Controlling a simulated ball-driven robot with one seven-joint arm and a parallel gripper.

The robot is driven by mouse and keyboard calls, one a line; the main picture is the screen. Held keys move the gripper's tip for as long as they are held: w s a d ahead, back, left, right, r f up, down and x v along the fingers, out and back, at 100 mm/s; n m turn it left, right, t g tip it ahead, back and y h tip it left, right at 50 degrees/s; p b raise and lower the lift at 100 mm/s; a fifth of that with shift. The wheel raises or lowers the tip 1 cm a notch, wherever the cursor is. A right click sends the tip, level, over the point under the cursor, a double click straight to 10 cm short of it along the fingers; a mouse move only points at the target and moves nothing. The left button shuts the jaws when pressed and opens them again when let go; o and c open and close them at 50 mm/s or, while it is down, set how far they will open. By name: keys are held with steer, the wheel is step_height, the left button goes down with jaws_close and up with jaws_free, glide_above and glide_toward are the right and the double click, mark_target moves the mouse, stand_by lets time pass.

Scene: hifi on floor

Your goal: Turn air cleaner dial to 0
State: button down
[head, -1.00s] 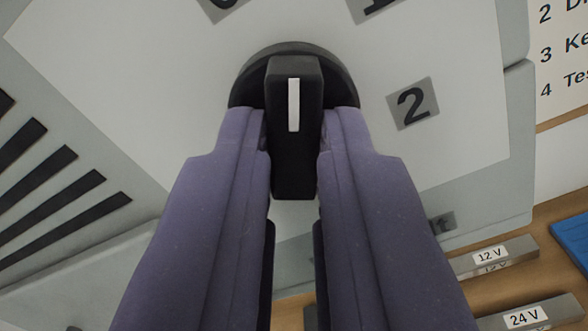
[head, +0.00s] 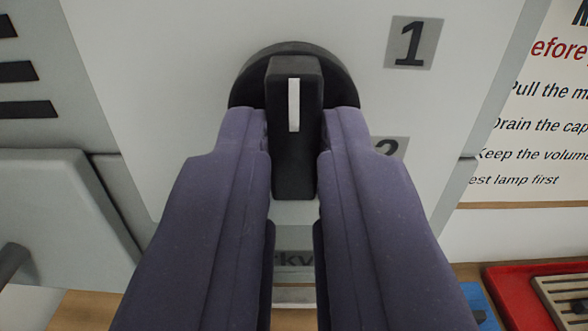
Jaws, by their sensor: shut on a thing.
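The dial (head: 294,75) is a round black knob with a raised black grip bar and a white pointer line. It sits on the light front panel (head: 180,60) of the air cleaner. The white line points straight up in the picture. The label "1" (head: 413,43) is up and to the right of the dial. The label "2" (head: 391,148) is to the right and lower, partly behind my finger. No "0" label shows in this view. My gripper (head: 294,140) has two purple padded fingers shut on the dial's bar, one on each side.
Dark vent slots (head: 25,75) are at the left. A printed notice (head: 525,120) hangs at the right behind the cleaner. A red tray (head: 515,300) lies on the wooden surface at lower right. A partly hidden label (head: 292,262) is below the dial.

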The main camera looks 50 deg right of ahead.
stand_by(0.3)
steer(key=c, duration=1.1)
jaws_free()
steer(key=shift+a, duration=0.1)
steer(key=b+v, duration=0.1)
steer(key=v, duration=0.6)
steer(key=shift+s+a, duration=0.2)
steer(key=shift+s, duration=0.1)
steer(key=shift+w+f, duration=0.1)
steer(key=shift+f, duration=0.05)
